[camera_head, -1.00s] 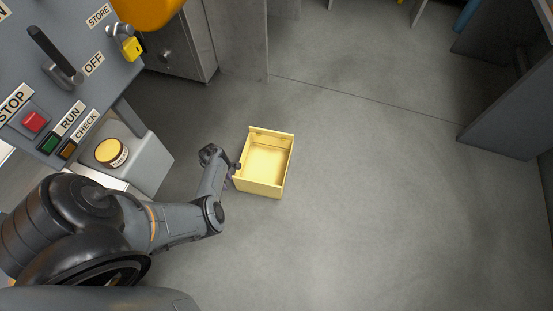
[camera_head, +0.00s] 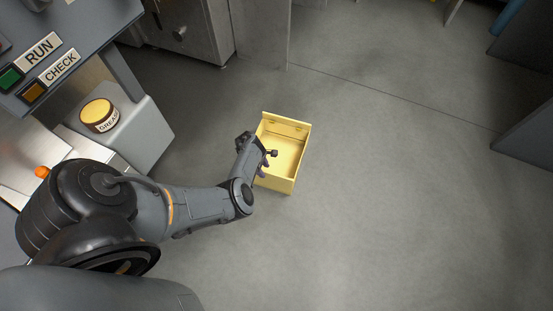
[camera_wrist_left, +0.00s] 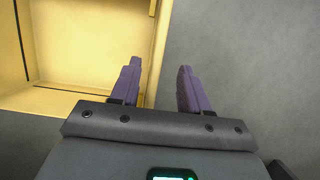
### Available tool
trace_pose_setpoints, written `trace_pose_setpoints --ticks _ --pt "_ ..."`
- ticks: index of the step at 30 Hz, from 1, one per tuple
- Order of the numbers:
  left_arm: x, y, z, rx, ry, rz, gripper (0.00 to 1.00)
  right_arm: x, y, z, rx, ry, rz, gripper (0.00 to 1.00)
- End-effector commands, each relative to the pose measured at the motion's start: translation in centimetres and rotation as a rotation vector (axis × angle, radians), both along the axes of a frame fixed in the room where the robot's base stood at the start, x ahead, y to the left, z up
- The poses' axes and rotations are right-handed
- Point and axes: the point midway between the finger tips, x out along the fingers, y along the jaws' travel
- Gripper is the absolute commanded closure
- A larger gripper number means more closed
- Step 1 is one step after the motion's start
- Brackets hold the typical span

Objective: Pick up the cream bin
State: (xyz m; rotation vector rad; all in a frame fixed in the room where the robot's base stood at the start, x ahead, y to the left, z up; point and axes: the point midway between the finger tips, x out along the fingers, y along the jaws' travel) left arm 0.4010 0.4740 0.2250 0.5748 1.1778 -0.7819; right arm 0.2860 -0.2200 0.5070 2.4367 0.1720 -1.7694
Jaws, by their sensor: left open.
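The cream bin (camera_head: 290,152) is an open, empty-looking yellow box standing on the grey floor near the middle of the head view. In the left wrist view the bin (camera_wrist_left: 78,45) fills the upper left. My left gripper (camera_head: 266,164) is at the bin's left wall in the head view. In the left wrist view its two purple fingers (camera_wrist_left: 160,66) are apart. One finger overlaps the bin side of the wall and the other is over the floor outside, with the wall's rim between them. Whether a finger touches the wall cannot be told. My right gripper is not in view.
A machine panel with RUN and CHECK buttons (camera_head: 40,65) stands at the upper left. A yellow-lidded grease tin (camera_head: 98,114) sits on a grey ledge below it. Metal cabinets (camera_head: 195,30) stand behind. The floor right of the bin is clear.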

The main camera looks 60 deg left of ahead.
Motion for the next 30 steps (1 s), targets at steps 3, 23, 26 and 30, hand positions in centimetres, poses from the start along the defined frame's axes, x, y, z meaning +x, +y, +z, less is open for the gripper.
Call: trace_pose_setpoints --ticks 3,23,26,30 --pt "0.2 -0.1 -0.7 0.0 -0.001 0.0 0.54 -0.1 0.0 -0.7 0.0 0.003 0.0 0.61" --pt "1.1 -1.0 -5.7 -0.001 -0.001 0.0 0.54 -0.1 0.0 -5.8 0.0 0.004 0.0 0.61" --pt "1.1 -1.0 -5.6 0.001 -0.001 0.0 0.54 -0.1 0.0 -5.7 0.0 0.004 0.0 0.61" --pt "1.1 -1.0 -5.6 0.0 0.0 0.0 0.54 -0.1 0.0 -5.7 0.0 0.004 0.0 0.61"
